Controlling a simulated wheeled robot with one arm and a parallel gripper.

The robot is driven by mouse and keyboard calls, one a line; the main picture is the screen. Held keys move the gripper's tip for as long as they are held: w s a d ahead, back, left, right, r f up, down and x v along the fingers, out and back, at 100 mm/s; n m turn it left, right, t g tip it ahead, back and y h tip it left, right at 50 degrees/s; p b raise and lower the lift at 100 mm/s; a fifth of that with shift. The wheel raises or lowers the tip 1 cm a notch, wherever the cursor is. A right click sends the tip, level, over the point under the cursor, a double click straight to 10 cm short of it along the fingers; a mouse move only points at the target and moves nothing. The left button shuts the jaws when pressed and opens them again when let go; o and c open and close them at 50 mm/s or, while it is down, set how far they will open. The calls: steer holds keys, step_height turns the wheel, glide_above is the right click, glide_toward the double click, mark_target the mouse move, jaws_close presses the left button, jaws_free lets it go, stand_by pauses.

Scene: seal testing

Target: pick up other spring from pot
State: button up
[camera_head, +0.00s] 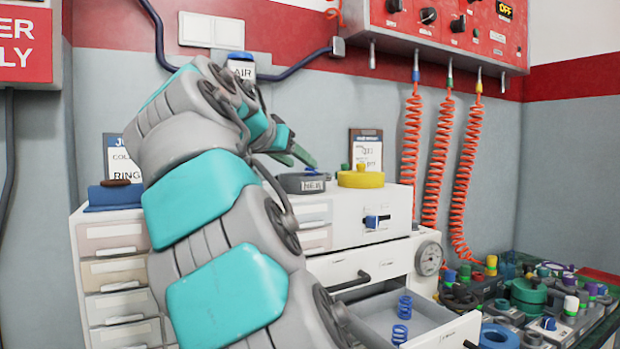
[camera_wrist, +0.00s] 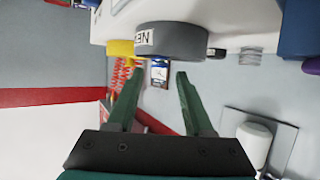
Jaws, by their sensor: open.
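A dark grey round pot (camera_head: 302,183) with a white label stands on top of the white cabinet. It also shows upside down in the wrist view (camera_wrist: 185,40); its inside is hidden in both views. Two blue springs (camera_head: 404,306) (camera_head: 400,334) lie in the open drawer (camera_head: 375,312). A grey coil-like thing (camera_wrist: 250,57), perhaps a spring, stands on the cabinet top in the wrist view. My gripper (camera_wrist: 160,76) is open with nothing between its green fingers. In the head view, the gripper (camera_head: 294,157) is just above and left of the grey pot, apart from it.
A yellow pot (camera_head: 361,180) stands right of the grey pot. A clipboard (camera_head: 366,149) is on the wall behind. Orange coiled hoses (camera_head: 437,165) hang at the right. A bench (camera_head: 545,300) crowded with fittings stands at the lower right. My arm hides part of the cabinet.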

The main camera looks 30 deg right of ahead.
steer(key=x, duration=0.4)
steer(key=shift+w+d, duration=0.15)
steer(key=shift+d, duration=0.1)
steer(key=shift+r, duration=0.1)
jaws_close()
